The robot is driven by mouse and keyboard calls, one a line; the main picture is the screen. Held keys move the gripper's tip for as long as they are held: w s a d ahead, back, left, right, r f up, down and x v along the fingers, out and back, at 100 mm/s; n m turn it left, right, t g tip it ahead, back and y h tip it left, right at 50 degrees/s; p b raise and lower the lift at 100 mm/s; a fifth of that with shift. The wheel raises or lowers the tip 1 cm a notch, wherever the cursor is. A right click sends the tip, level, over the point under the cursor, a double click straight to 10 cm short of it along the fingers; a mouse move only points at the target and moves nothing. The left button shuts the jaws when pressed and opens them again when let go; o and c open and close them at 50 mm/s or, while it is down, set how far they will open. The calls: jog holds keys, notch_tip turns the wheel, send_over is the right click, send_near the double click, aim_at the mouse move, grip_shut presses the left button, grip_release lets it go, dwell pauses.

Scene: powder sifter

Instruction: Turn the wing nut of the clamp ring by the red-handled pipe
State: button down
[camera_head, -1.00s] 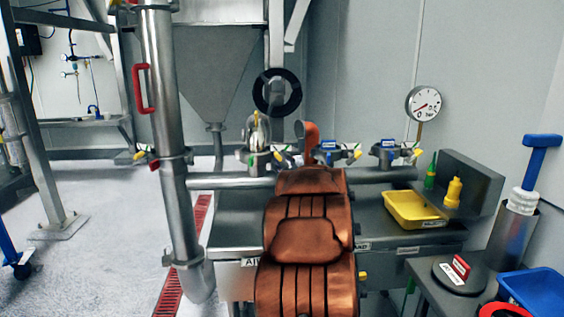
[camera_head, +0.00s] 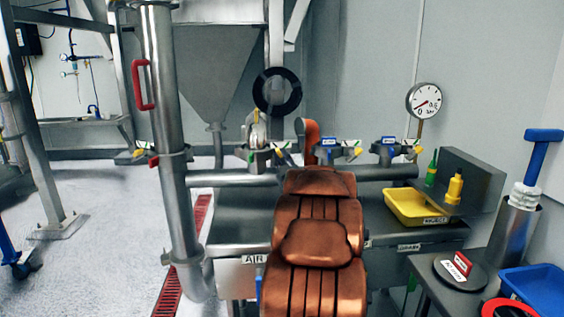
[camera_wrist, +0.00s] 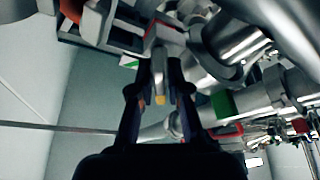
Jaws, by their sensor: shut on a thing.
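The red-handled pipe (camera_head: 165,90) stands upright at left in the head view, with its red handle (camera_head: 142,85) near the top. A clamp ring (camera_head: 257,148) with a green mark sits on the horizontal pipe to its right. A small yellow tip (camera_head: 279,152) shows at that ring's right side. In the wrist view, my gripper (camera_wrist: 161,68) is shut on a slim grey wing nut with a yellow end (camera_wrist: 160,99), between the two dark fingers. In the head view my copper-coloured arm hides most of the gripper, and the nut's angle is unclear.
More clamp rings (camera_head: 328,150) (camera_head: 388,150) sit further right on the horizontal pipe. A black ring (camera_head: 257,92) hangs above. A yellow tray (camera_head: 398,203), bottles (camera_head: 454,188) and a blue tray (camera_head: 540,290) stand at right. The floor at left is open.

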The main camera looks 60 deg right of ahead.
jog(key=m+h+b, duration=0.1)
jog(key=m, duration=0.1)
jog(key=m+g+h+b, duration=0.1)
jog(key=m, duration=0.2)
jog(key=shift+w+f, duration=0.1)
jog(key=shift+f, duration=0.1)
jog(key=m+g+h+b, duration=0.1)
jog(key=m, duration=0.2)
jog(key=m+g+h, duration=0.1)
jog(key=m, duration=0.1)
jog(key=shift+r+m+g+b, duration=0.1)
jog(key=shift+m+g+b, duration=0.3)
jog(key=m+g, duration=0.1)
jog(key=m, duration=0.1)
jog(key=m+g+h, duration=0.1)
jog(key=m, duration=0.2)
jog(key=shift+r+h+b, duration=0.1)
jog(key=shift+h+b, duration=0.2)
jog(key=shift+b, duration=0.05)
jog(key=shift+m+g, duration=1.4)
jog(key=shift+m, duration=1.2)
jog(key=c, duration=1.3)
grip_release()
jog(key=shift+o, duration=0.2)
